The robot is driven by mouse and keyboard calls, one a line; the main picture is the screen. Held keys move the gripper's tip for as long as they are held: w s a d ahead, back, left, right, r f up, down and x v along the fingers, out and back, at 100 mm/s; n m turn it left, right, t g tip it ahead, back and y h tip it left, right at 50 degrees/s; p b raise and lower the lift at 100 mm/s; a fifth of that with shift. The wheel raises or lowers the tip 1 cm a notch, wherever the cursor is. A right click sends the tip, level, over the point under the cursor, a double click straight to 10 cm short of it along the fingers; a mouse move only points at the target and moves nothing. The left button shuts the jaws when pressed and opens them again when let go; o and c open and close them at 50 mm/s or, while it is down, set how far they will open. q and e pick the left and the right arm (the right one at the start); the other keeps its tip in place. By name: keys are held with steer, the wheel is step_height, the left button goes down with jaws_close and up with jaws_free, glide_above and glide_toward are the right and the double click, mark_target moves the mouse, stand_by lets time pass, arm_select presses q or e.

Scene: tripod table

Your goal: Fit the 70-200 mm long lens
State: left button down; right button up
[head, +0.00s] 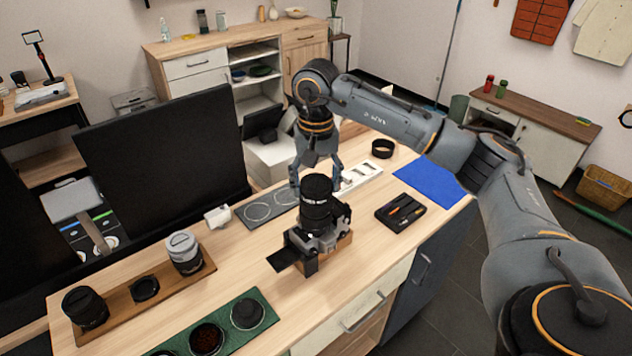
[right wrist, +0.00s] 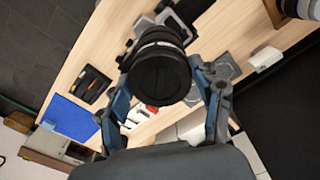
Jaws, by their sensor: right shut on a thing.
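The long lens (head: 317,208) is black and stands upright, front cap up, over the camera (head: 322,240). The camera lies on a small wooden block (head: 340,253) near the table's front edge. Lens and camera look in line and touching, but I cannot tell whether the mount is locked. My right gripper (head: 316,183) comes from behind and is shut on the long lens near its upper end. In the right wrist view the capped lens front (right wrist: 160,80) sits between the two fingers. My left gripper is not in view.
A wooden tray (head: 206,265) at left holds a grey-topped lens (head: 184,252) and a black lens (head: 85,307). A green mat (head: 268,322) lies in front, a grey mat (head: 247,222) behind. A black tool tray (head: 400,214) and blue cloth (head: 432,184) lie right.

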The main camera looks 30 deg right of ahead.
steer(key=shift+s+f, duration=0.1)
steer(key=shift+f, duration=0.05)
stand_by(0.3)
steer(key=shift+a+m, duration=0.1)
steer(key=shift+m, duration=2.3)
steer(key=shift+f, duration=0.15)
